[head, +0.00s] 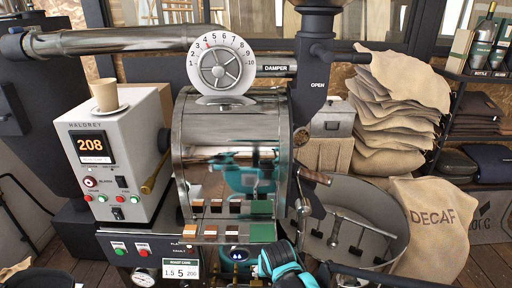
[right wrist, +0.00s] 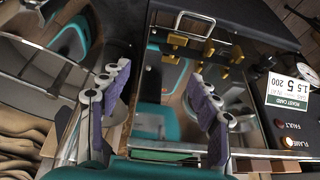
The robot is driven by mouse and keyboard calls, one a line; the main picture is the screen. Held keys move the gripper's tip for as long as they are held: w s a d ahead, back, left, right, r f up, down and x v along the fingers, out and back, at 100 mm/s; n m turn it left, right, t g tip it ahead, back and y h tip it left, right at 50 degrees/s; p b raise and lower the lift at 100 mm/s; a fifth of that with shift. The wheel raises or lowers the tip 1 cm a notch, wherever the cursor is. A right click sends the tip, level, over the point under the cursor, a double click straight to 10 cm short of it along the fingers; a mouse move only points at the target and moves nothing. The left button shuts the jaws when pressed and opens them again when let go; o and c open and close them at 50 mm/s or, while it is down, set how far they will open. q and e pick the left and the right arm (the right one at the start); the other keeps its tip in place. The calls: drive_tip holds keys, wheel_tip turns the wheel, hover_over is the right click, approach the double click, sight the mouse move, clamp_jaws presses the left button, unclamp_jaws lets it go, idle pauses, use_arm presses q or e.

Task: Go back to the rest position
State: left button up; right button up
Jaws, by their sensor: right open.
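My right gripper (right wrist: 158,97) is open in the right wrist view, its purple-padded fingers spread wide apart with nothing between them. Beyond the fingers lies the shiny, reflective front of the roaster. In the head view a teal and black part of my right arm (head: 282,264) shows at the bottom, just right of centre, in front of the roaster; the fingers are not clear there. My left gripper is not in view.
The roaster drum (head: 228,145) stands close ahead, with a control box (head: 122,160) carrying a cup (head: 105,95) at its left. A round cooling bin (head: 350,215) is at the right, beside a DECAF sack (head: 432,225). Stacked sacks (head: 395,105) stand behind.

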drive_tip(key=s+d+r+t, duration=0.1)
drive_tip(key=s+d+r, duration=0.4)
drive_tip(key=s+d, duration=0.1)
drive_tip(key=s+d+r+t, duration=0.1)
drive_tip(key=s+d+r, duration=0.3)
drive_tip(key=s+d, duration=0.3)
drive_tip(key=shift+s+d+r, duration=0.25)
drive_tip(key=shift+s+r, duration=0.1)
drive_tip(key=shift+s, duration=0.85)
